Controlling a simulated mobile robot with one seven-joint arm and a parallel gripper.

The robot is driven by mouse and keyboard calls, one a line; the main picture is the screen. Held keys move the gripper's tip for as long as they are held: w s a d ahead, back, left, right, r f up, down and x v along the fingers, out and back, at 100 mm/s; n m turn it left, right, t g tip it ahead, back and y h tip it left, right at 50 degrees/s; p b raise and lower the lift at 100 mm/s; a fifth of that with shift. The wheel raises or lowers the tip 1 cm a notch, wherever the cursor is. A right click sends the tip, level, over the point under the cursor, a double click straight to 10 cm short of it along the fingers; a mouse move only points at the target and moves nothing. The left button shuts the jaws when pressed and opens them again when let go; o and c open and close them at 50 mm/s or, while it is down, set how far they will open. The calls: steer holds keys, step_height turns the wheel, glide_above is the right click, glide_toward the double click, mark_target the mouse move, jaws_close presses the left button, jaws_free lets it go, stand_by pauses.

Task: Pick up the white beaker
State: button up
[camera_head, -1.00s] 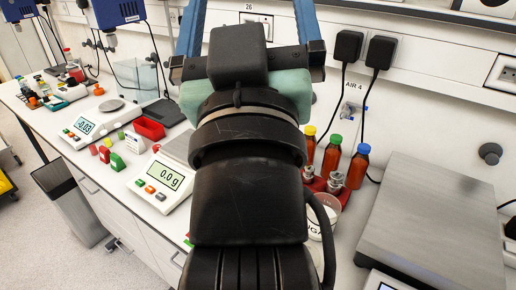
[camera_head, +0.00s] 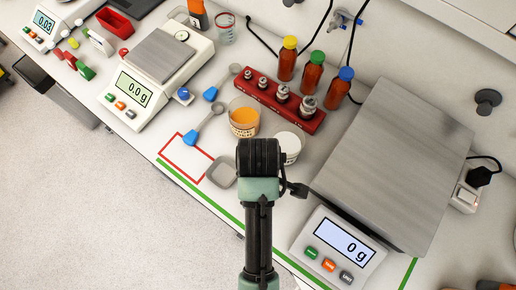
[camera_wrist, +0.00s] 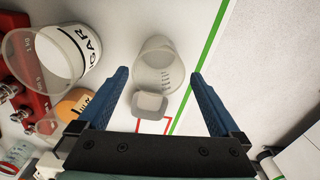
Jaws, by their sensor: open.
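A whitish, see-through beaker (camera_wrist: 157,62) with scale marks stands on the white bench in the wrist view. In that view it lies between the two blue fingers of my gripper (camera_wrist: 160,76). The fingers are wide apart and no contact shows; I cannot tell the height gap. A small grey square dish (camera_wrist: 149,104) overlaps the beaker's near edge in this view. In the head view my arm hides the beaker and the fingers, while the grey dish (camera_head: 221,172) shows beside the arm.
A white tub labelled as sugar (camera_wrist: 86,48) and an orange-filled cup (camera_head: 243,121) stand close by. A red weight block (camera_head: 283,101), brown bottles (camera_head: 311,74) and a large scale (camera_head: 395,165) are around. A green line (camera_head: 200,196) runs along the bench's front edge.

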step_height(320, 180, down, 3)
steer(key=shift+w+r, duration=0.1)
steer(key=shift+f+p, duration=0.75)
steer(key=shift+f, duration=1.95)
steer(key=c, duration=1.2)
steer(key=shift+r, duration=0.1)
